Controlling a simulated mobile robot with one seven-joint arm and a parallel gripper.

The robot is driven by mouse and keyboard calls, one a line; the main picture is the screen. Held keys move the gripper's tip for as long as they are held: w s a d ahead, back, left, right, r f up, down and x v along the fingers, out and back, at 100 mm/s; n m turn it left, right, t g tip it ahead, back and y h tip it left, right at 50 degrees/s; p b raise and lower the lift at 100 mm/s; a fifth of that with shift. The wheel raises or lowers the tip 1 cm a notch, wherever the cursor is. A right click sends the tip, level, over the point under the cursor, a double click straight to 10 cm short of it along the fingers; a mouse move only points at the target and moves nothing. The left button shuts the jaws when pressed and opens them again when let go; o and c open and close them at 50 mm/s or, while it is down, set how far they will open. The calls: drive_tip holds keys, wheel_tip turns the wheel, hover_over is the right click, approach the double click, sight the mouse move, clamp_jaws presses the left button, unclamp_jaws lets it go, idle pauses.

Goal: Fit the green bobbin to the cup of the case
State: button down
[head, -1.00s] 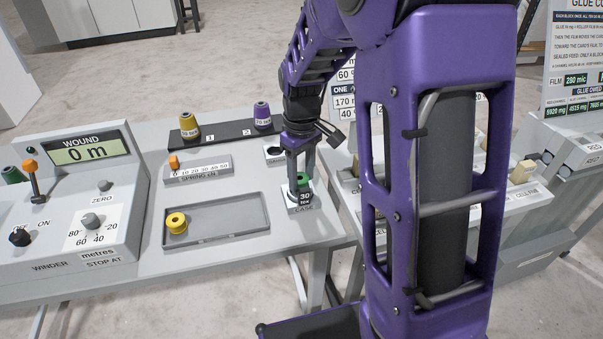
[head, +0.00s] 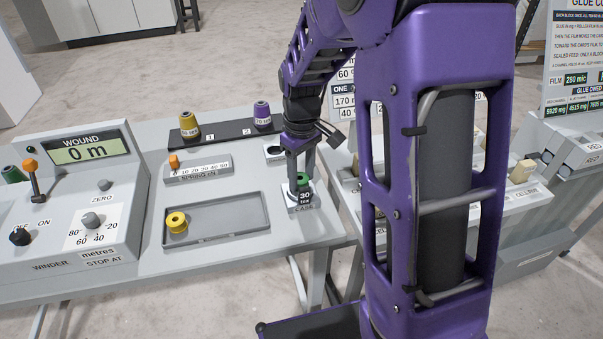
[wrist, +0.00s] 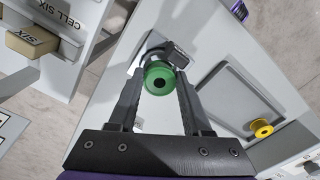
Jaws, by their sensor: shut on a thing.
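The green bobbin (wrist: 158,81) is between the two fingers of my gripper (wrist: 158,88) in the wrist view, with its round flange and dark centre hole facing the camera. In the head view my gripper (head: 301,182) points down at the case (head: 299,201), and the bobbin (head: 304,180) shows as a green patch between the fingers.
A grey tray (head: 240,228) left of the case holds a yellow bobbin (head: 176,222). Behind stand a gold spool (head: 189,125) and a purple spool (head: 262,115) on a dark rack. The winder (head: 75,190) is at the left, its display reading 0 m.

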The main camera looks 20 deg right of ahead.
drive_tip(key=shift+f+b, duration=0.6)
drive_tip(key=shift+f, duration=0.45)
drive_tip(key=shift+c, duration=1.3)
unclamp_jaws()
drive_tip(key=shift+r, duration=0.1)
wheel_tip(320, 180, up, 17)
drive_tip(key=p, duration=0.2)
drive_tip(key=shift+r, duration=0.2)
